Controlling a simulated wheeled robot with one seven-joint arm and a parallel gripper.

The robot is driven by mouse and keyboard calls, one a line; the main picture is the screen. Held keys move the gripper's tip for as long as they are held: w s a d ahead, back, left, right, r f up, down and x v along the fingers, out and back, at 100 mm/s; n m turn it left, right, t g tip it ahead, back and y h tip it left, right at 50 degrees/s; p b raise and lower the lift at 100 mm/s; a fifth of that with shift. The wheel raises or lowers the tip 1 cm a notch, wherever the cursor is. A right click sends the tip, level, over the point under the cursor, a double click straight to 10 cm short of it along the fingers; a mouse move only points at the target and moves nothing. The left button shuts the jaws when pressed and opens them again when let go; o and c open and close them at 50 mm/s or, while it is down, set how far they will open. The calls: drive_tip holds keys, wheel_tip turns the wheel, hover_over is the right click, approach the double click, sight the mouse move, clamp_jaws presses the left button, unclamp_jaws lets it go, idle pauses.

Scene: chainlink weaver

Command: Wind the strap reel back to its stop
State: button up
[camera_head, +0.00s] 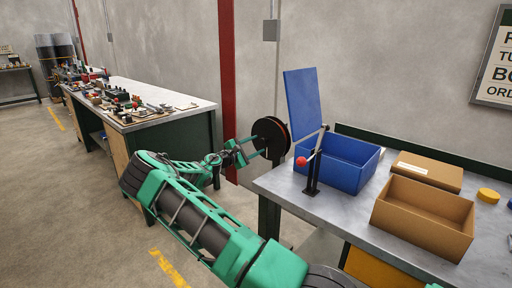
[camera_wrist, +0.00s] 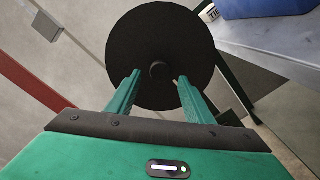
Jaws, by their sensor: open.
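The strap reel (camera_head: 272,138) is a dark disc with a thin reddish rim, at the left end of the grey workbench. In the wrist view the reel (camera_wrist: 160,35) fills the upper middle, with a small round hub at its centre. My gripper (camera_head: 256,148) is at the reel's left side. In the wrist view my gripper (camera_wrist: 157,78) is open, its two green fingers apart on either side of the hub, in front of the disc. I cannot tell whether the fingertips touch the reel. The strap and the stop cannot be made out.
A blue bin (camera_head: 345,168) with a raised lid, a red-knobbed lever (camera_head: 301,161) on a black stand, and cardboard boxes (camera_head: 424,216) stand on the right workbench (camera_head: 340,217). Another bench (camera_head: 150,120) with many small parts is behind on the left. The floor between is clear.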

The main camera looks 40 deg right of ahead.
drive_tip(key=a, duration=0.9)
drive_tip(key=shift+s, duration=0.15)
